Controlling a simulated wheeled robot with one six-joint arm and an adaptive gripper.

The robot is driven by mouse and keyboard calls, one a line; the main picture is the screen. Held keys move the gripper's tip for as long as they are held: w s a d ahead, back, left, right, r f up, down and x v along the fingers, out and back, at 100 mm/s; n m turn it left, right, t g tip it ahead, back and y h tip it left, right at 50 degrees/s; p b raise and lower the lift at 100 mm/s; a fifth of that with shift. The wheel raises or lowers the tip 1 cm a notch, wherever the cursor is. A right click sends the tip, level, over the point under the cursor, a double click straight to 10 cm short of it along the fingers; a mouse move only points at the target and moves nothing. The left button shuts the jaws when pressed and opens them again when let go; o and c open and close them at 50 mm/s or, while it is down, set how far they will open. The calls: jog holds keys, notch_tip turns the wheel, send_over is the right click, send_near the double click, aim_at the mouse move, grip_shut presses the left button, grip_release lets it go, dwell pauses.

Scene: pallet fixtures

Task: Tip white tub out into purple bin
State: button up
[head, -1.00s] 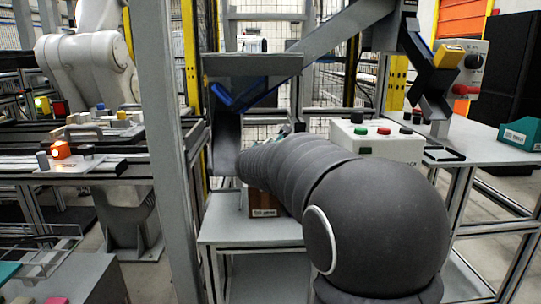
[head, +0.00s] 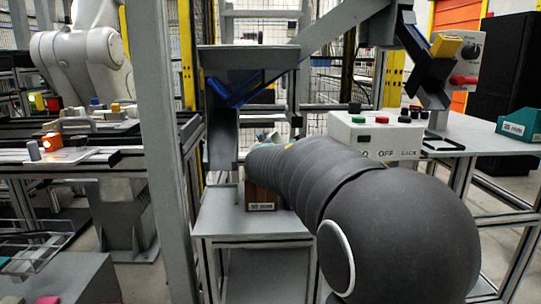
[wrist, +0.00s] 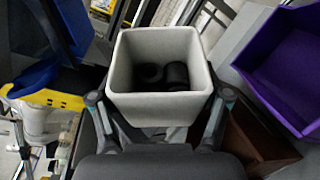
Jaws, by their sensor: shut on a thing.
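The white tub (wrist: 158,108) is upright in the wrist view, seen from above, with several black cylindrical parts (wrist: 165,76) on its floor. My gripper (wrist: 160,98) is shut on the tub, one finger against each side. The purple bin (wrist: 258,62) is at the right of the wrist view, apart from the tub, partly cut off by the frame edge; the inside that shows looks empty. In the head view my own arm hides the tub and most of the gripper, and I cannot make out the purple bin.
A brown bin (wrist: 258,140) lies beside the purple one; a brown labelled bin (head: 261,196) also shows on the grey stand (head: 235,224) in the head view. A grey chute (head: 223,140) hangs above it. A control box (head: 378,138) stands close right of my arm.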

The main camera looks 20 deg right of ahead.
jog(key=shift+s+d+r+m+t+b, duration=0.1)
jog(key=shift+s+d+m+t+b, duration=0.15)
jog(key=shift+m+b, duration=0.85)
jog(key=shift+s+d+r+m+t+b, duration=0.1)
jog(key=shift+d+m+t+b, duration=0.2)
jog(key=shift+b, duration=1.4)
jog(key=shift+s+d+r+m+t+b, duration=0.1)
jog(key=shift+s+d+m+t+b, duration=0.15)
jog(key=shift+m+b, duration=0.85)
jog(key=shift+b, duration=0.55)
jog(key=shift+s+d+f+m+b, duration=0.1)
jog(key=shift+s+d+m+b, duration=0.1)
jog(key=shift+m+b, duration=0.4)
jog(key=shift+d, duration=0.1)
jog(key=shift+s+d+f+m+t+h, duration=0.1)
jog(key=shift+s+d+m+t+h, duration=0.2)
jog(key=shift+m, duration=0.6)
jog(key=shift+s+d+f+m+t+h, duration=0.1)
jog(key=shift+s+d+m+t+h, duration=0.15)
jog(key=shift+m, duration=0.65)
jog(key=shift+s+d+m+t, duration=0.15)
jog(key=shift+d+m, duration=0.05)
jog(key=shift+m, duration=0.5)
jog(key=shift+s+d+m+t, duration=0.1)
jog(key=shift+d+m, duration=0.05)
jog(key=shift+m, duration=0.55)
jog(key=shift+a, duration=0.1)
